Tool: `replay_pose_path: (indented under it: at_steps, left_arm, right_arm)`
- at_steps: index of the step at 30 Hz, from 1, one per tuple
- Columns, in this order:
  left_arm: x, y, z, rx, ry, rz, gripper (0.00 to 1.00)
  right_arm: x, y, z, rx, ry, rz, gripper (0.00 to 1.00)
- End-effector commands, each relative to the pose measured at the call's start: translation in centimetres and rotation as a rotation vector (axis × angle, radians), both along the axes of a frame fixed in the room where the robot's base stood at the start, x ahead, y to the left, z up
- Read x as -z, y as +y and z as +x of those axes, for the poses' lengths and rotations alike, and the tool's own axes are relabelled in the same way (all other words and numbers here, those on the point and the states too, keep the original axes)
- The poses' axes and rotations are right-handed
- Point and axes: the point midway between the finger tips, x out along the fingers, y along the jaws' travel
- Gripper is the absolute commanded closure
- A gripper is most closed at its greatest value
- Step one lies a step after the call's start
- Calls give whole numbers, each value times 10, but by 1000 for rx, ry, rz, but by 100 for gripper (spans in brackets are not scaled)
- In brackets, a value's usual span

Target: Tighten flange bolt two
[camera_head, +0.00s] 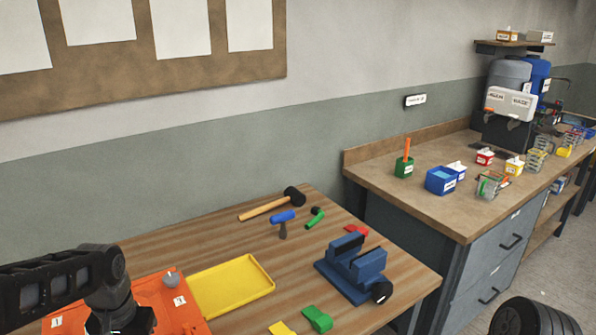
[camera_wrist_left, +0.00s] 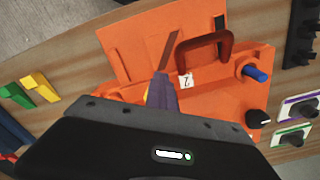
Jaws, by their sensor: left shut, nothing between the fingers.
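The orange mould (camera_head: 160,319) lies at the front left of the wooden table, and it also shows in the left wrist view (camera_wrist_left: 225,98). White label 1 (camera_head: 57,322) and label 2 (camera_head: 180,300) are on it. A grey rounded piece (camera_head: 171,278) stands on it near label 2; I cannot tell whether it is a bolt head. In the left wrist view my left gripper (camera_wrist_left: 161,80) is shut and empty, its fingertips over the mould just left of label 2 (camera_wrist_left: 186,80). In the head view my left arm hides part of the mould. My right gripper is not seen.
Right of the mould are an empty yellow tray (camera_head: 235,287) and a blue vise (camera_head: 352,270). A mallet (camera_head: 270,205) lies behind. Bare table separates tray and vise.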

Motion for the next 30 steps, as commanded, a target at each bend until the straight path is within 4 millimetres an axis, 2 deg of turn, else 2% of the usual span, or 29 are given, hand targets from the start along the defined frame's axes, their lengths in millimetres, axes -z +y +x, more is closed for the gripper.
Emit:
replay_pose_path:
  at_steps: [16, 30]
  left_arm:
    - [0, 16, -1, 0, 1, 0, 100]
    - [0, 20, 1, 0, -2, 0, 100]
  right_arm:
    - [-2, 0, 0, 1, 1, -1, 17]
    - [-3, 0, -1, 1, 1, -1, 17]
